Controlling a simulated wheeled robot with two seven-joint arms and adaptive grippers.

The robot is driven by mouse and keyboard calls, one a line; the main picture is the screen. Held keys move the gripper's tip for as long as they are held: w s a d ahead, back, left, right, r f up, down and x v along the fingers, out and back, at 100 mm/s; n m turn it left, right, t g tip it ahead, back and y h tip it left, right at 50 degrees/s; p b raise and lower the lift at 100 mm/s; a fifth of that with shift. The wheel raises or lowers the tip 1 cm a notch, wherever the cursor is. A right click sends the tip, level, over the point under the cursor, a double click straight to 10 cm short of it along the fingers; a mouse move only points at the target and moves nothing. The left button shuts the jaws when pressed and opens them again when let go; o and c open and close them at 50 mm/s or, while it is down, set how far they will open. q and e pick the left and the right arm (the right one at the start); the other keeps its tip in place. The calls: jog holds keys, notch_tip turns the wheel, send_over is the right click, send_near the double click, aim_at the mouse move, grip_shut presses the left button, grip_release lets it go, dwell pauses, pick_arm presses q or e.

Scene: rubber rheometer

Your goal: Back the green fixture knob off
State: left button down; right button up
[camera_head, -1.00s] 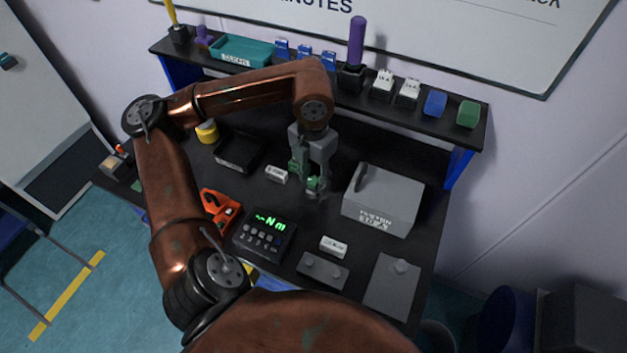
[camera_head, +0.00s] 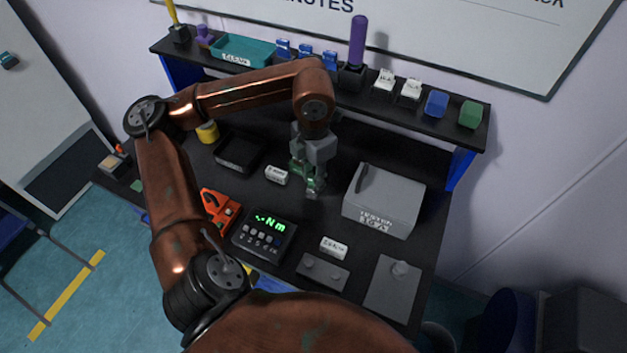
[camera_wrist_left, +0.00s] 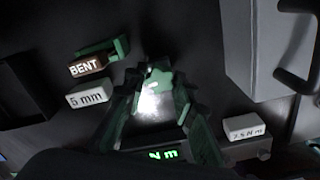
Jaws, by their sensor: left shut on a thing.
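The green fixture knob (camera_wrist_left: 158,82) is a lobed green piece in the middle of the left wrist view, with a bright glare just below it. My left gripper (camera_head: 313,188) points down at the bench between the black tray and the grey box. In the left wrist view its two fingers stand on either side of the knob, shut on it. The fingers largely hide the knob and what is under it in the head view. My right gripper is not in view.
A grey lidded box (camera_head: 383,200) stands close to the right of the gripper. A lit torque display (camera_head: 264,236), an orange tool (camera_head: 220,211) and small white labelled blocks (camera_head: 334,248) lie nearer. A black tray (camera_head: 239,152) is left. A shelf (camera_head: 330,85) runs behind.

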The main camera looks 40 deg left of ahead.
pick_arm(q)
jog(key=n, duration=0.3)
jog(key=shift+p, duration=0.4)
jog(key=shift+n, duration=0.8)
jog(key=n, duration=0.3)
jog(key=shift+n+p, duration=0.3)
jog(key=shift+p, duration=0.1)
jog(key=shift+n, duration=0.5)
jog(key=n, duration=0.4)
jog(key=shift+p, duration=0.3)
jog(key=shift+n, duration=0.3)
